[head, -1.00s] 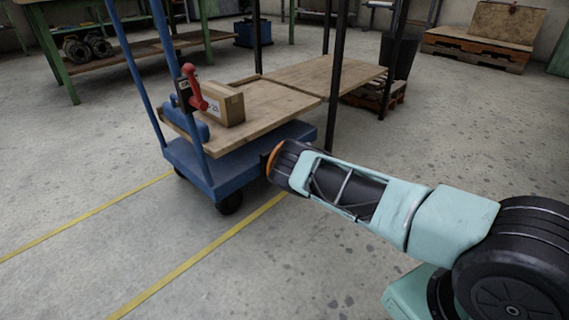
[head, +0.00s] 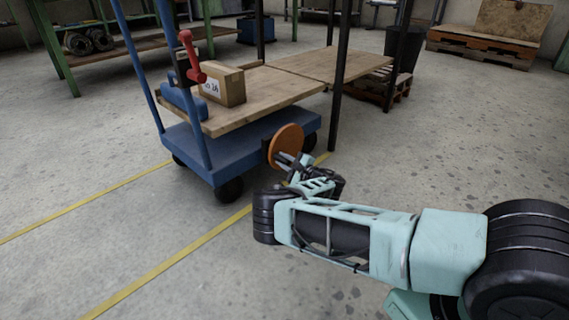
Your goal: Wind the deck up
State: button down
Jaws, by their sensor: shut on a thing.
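The deck (head: 270,99) is the wooden top of a blue cart (head: 236,160), level-looking and raised above the blue base with a gap between. An orange disc-shaped handwheel (head: 288,139) is on the cart's near right side, below the deck. My gripper (head: 287,158) is shut at the handwheel's lower face, on its handle as far as I can see. The fingers partly hide the grip point. A cardboard box (head: 224,84) with a label rests on the deck's left end.
A red lever (head: 190,52) is on the cart's blue upright. A wooden bench top (head: 335,64) with dark posts (head: 340,75) adjoins the deck's far end. Yellow floor lines (head: 170,264) run past the cart. Open floor lies in front.

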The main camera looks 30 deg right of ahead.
jog(key=shift+s+a+f, duration=0.1)
jog(key=shift+a+f, duration=0.1)
jog(key=shift+f, duration=0.05)
dwell(0.3)
jog(key=c, duration=1.4)
grip_release()
jog(key=shift+o, duration=0.5)
jog(key=shift+d, duration=0.1)
jog(key=shift+d, duration=0.1)
